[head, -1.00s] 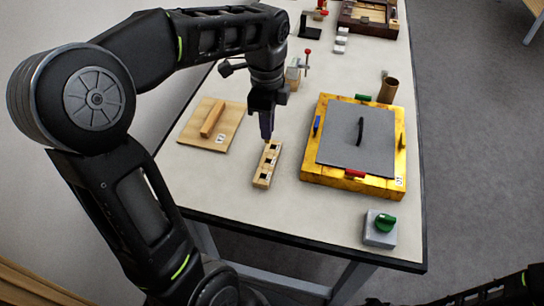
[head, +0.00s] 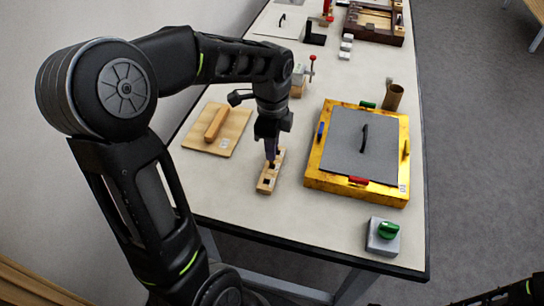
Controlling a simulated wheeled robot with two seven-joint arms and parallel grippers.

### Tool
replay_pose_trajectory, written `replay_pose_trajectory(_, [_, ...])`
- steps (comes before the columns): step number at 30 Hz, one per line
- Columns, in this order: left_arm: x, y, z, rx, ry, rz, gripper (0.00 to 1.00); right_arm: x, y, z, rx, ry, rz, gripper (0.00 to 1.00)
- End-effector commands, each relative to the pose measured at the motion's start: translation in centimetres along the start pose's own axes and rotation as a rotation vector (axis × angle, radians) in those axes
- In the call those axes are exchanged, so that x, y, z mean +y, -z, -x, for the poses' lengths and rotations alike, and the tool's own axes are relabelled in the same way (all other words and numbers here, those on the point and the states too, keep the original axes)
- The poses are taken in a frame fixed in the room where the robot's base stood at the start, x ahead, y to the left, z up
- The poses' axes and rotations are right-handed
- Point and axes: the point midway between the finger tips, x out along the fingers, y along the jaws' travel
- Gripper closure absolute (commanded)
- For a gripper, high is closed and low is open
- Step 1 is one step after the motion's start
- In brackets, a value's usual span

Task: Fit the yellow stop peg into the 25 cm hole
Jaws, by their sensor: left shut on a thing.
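A small wooden block (head: 264,188) with a row of square holes and white labels lies on the table in front of my left arm. My left gripper (head: 271,157) points down over the far part of this block and is shut. The yellow stop peg is not clearly visible; the fingers hide what is between them. I cannot tell whether the peg's tip is in a hole or above it, nor read the labels. My right gripper is out of view; only a dark part of my right arm shows at the bottom right.
A yellow frame (head: 311,178) with a grey handled panel (head: 346,150) lies to the right. A wooden board with a bar (head: 199,139) lies to the left. A grey block with a green knob (head: 383,240) sits near the front edge. A brown cup (head: 393,97) stands behind the frame.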

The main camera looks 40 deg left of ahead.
Motion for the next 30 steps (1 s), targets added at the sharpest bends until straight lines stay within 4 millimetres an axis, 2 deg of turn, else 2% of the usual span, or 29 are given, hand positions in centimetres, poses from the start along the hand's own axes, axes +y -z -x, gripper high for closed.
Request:
replay_pose_trajectory(5, [0.1, 0.0, -0.5, 0.000, -0.002, -0.001, 1.00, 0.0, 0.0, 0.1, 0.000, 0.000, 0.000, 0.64])
replay_pose_trajectory(12, [0.1, 0.0, -3.5, 0.000, -0.002, -0.001, 1.00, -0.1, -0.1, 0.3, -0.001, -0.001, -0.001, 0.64])
replay_pose_trajectory(25, [0.0, 0.0, -4.2, 0.000, 0.000, -0.001, 1.00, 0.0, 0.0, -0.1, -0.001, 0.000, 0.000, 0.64])
replay_pose_trajectory(26, [0.0, 0.0, -4.1, 0.001, 0.000, -0.001, 0.88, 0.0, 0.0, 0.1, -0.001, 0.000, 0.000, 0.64])
replay_pose_trajectory(30, [0.0, 0.0, -4.0, 0.000, 0.000, -0.001, 0.76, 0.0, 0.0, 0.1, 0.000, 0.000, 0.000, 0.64])
